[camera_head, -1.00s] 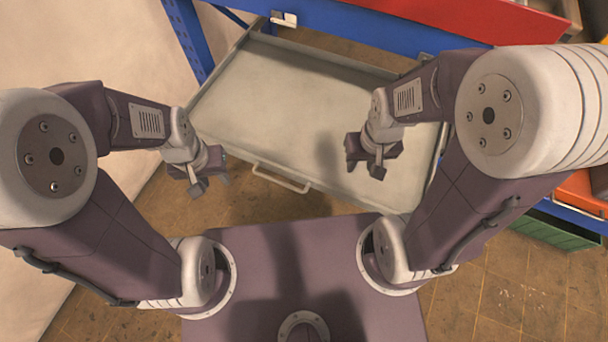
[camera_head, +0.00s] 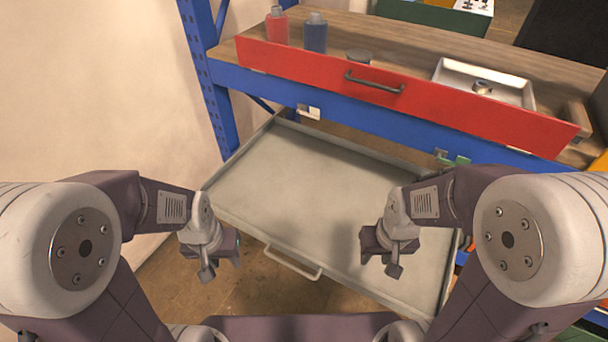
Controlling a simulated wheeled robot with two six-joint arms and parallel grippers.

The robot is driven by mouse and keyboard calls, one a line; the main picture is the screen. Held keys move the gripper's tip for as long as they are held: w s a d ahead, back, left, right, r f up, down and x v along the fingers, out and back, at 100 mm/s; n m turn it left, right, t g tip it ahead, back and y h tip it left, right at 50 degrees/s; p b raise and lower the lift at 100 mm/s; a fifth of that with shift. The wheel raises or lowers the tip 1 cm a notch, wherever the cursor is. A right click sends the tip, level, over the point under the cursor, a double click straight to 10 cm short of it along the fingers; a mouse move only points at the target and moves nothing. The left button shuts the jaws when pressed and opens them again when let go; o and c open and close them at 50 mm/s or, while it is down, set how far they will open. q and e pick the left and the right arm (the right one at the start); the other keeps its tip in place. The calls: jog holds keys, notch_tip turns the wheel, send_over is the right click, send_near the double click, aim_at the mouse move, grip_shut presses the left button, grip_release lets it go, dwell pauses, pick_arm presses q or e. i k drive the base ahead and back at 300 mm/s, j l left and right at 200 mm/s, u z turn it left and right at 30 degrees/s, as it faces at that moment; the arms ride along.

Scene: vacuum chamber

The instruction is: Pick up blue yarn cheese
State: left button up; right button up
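I see nothing that I can clearly make out as a blue yarn cheese. The nearest in colour is a dark blue bottle-like container (camera_head: 315,36) with a grey top, upright at the back left on the wooden shelf behind the red front. My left gripper (camera_head: 220,266) hangs by the left front edge of the grey open drawer. My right gripper (camera_head: 384,262) hangs over the drawer's right front part. Neither gripper is near the blue container, and no held object shows. Their fingers are too small and turned to tell open from shut.
The grey drawer (camera_head: 300,180) looks empty. Above it are a blue frame (camera_head: 350,125) and a red drawer front (camera_head: 420,98) with a dark handle. A red bottle (camera_head: 277,28), a small dark round item (camera_head: 359,56) and a white tray (camera_head: 525,95) sit behind it.

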aim_at(315, 28)
jog(key=i+j+z, duration=0.3)
jog(key=i+j, duration=0.2)
jog(key=j, duration=0.25)
jog(key=i+j+z, duration=0.15)
jog(key=j, duration=0.25)
